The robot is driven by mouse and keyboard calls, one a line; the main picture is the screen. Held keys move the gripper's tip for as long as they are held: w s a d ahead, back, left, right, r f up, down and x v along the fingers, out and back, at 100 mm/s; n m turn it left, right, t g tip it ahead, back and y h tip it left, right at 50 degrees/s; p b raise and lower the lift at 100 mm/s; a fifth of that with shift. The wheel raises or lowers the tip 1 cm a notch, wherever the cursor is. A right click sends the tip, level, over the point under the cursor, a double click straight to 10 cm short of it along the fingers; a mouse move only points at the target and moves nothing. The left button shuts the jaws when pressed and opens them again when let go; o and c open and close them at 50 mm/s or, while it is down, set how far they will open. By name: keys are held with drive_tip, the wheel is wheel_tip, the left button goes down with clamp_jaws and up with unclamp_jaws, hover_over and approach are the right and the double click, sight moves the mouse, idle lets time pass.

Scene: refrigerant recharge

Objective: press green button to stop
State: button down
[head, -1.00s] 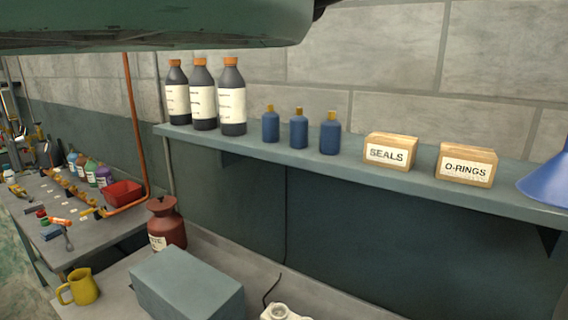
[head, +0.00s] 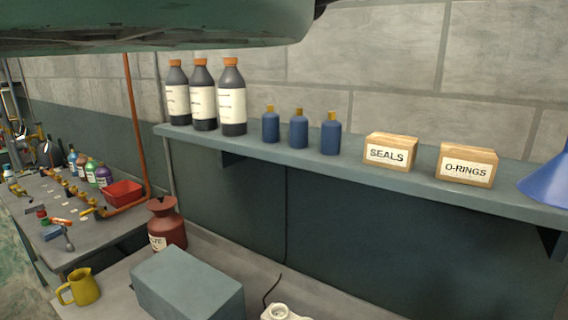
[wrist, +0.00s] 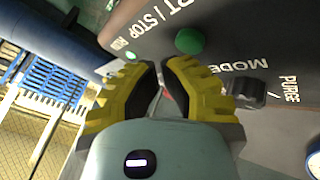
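The green button (wrist: 190,41) is a round raised push button on a dark panel (wrist: 225,35) in the wrist view. It lies under white lettering that partly reads START / STOP. A small lit green lamp (wrist: 130,56) marked RUN is to its left. My gripper (wrist: 160,66) has yellow and black fingers, brought together with only a narrow gap between them and nothing visibly held. The fingertips are just below and left of the button in the picture; contact cannot be told. The head view shows neither the button nor my gripper.
A black MODE knob (wrist: 245,91) and PURGE lettering are right of my fingers. In the head view, a wall shelf (head: 350,168) holds bottles and boxes. Below it are a grey-blue box (head: 188,285), a red-brown can (head: 166,225) and a yellow jug (head: 80,288).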

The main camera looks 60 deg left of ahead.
idle(0.4)
drive_tip(key=shift+f, duration=0.5)
drive_tip(key=shift+f+b, duration=0.1)
drive_tip(key=shift+b, duration=0.2)
idle(0.3)
drive_tip(key=shift+r+p, duration=0.55)
drive_tip(key=shift+r, duration=0.05)
drive_tip(key=shift+r, duration=0.1)
wheel_tip(320, 180, up, 6)
drive_tip(key=p, duration=0.5)
